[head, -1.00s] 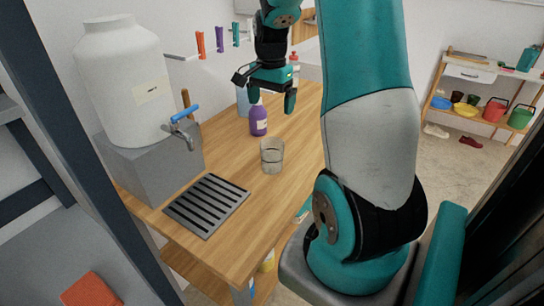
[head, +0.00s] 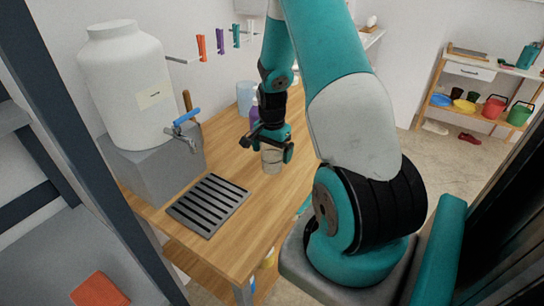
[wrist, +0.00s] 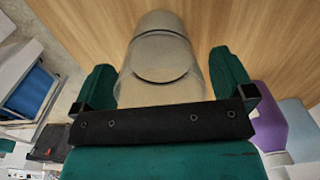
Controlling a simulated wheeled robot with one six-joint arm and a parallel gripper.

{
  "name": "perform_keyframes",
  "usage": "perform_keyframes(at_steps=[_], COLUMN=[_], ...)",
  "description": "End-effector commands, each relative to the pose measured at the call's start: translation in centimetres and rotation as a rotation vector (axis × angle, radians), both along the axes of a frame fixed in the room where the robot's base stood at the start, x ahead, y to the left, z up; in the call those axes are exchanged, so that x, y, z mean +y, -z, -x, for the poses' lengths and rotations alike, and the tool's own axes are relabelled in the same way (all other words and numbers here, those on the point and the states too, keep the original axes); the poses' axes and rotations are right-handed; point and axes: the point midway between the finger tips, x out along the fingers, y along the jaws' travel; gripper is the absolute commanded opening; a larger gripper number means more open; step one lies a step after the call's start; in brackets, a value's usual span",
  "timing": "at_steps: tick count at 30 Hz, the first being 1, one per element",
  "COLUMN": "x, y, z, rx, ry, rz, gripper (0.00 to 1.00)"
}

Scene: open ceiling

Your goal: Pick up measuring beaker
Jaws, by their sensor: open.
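The measuring beaker (head: 271,161) is a clear, upright cup on the wooden table, seen in the head view just beneath my gripper (head: 268,152). My gripper hides its upper part there. In the wrist view the beaker (wrist: 160,55) lies between the two green fingers of my gripper (wrist: 168,88), which are open on either side of it. Gaps show between the fingers and the beaker, though I cannot tell how deep it sits between them.
A slatted black drain tray (head: 208,205) lies on the table in front of a white tank (head: 133,85) with a blue-handled tap (head: 183,122). A purple bottle (wrist: 272,120) stands close behind my gripper. The table (head: 240,235) is bare near its front right.

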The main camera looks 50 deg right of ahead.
Motion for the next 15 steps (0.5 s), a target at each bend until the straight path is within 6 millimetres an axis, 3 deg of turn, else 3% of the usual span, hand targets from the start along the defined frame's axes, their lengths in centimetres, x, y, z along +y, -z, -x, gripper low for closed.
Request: perform_keyframes(at_steps=[8,15], x=[-0.02,-0.02], y=[0.47,0.45], z=[-0.02,-0.02], rx=[-0.001,-0.001], ry=[0.0,0.0], rz=[0.001,0.001], gripper=[1.0,0.51])
